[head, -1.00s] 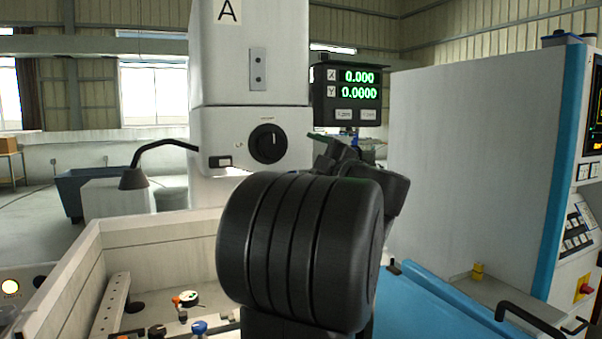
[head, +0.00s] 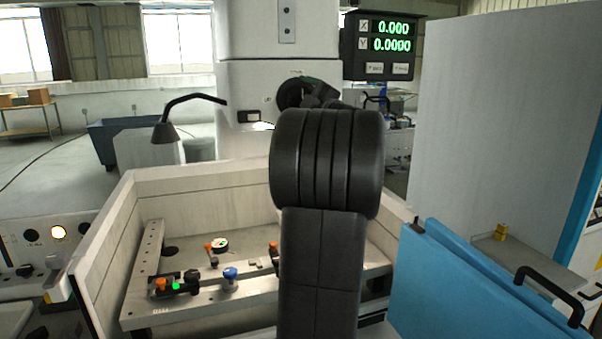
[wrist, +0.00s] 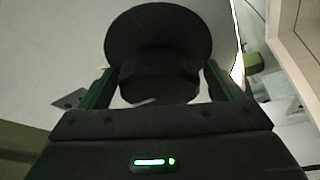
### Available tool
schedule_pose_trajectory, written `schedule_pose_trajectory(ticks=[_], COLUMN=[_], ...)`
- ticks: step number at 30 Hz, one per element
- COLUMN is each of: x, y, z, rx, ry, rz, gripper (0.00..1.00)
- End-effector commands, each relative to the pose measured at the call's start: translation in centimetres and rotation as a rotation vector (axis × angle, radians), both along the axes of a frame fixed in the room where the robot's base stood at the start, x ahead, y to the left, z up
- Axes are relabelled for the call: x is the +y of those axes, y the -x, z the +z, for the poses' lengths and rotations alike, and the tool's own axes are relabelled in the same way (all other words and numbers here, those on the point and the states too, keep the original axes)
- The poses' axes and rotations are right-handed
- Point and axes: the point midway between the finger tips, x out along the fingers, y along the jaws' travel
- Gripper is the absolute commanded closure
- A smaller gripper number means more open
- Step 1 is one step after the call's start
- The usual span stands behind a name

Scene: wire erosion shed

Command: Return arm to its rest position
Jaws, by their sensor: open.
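My arm rises in the middle of the head view, and its bulky joint hides most of my gripper (head: 322,96). The gripper overlaps a black rotary knob (head: 292,92) on the white machine column (head: 240,75). In the wrist view my gripper (wrist: 158,78) is open, with one dark green finger on each side. The black knob (wrist: 158,35), a round disc with a narrower grip part, shows between and beyond the fingers. I cannot tell whether the fingers touch it.
A work tank (head: 205,185) with a fixture rail (head: 200,308) is below the column. A readout (head: 385,47) hangs right of the column. A bent lamp (head: 165,132) is at left. Blue panels (head: 460,290) and a tall grey cabinet (head: 500,110) stand at right.

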Motion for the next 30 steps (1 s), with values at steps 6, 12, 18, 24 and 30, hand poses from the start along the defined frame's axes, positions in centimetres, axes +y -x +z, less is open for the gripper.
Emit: schedule_pose_trajectory(ticks=[6,12,18,24,30], x=[-0.1,-0.3,-1.8,-4.2,-6.6], y=[0.1,0.3,2.0,5.1,8.1], z=[0.0,-0.1,-0.7,-1.4,-2.0], rx=[0.003,0.003,-0.002,-0.003,-0.003], ry=[-0.012,-0.009,0.007,0.008,0.007], rz=[0.000,-0.001,-0.004,-0.006,-0.005], gripper=[0.13,0.13,0.13,0.13,0.13])
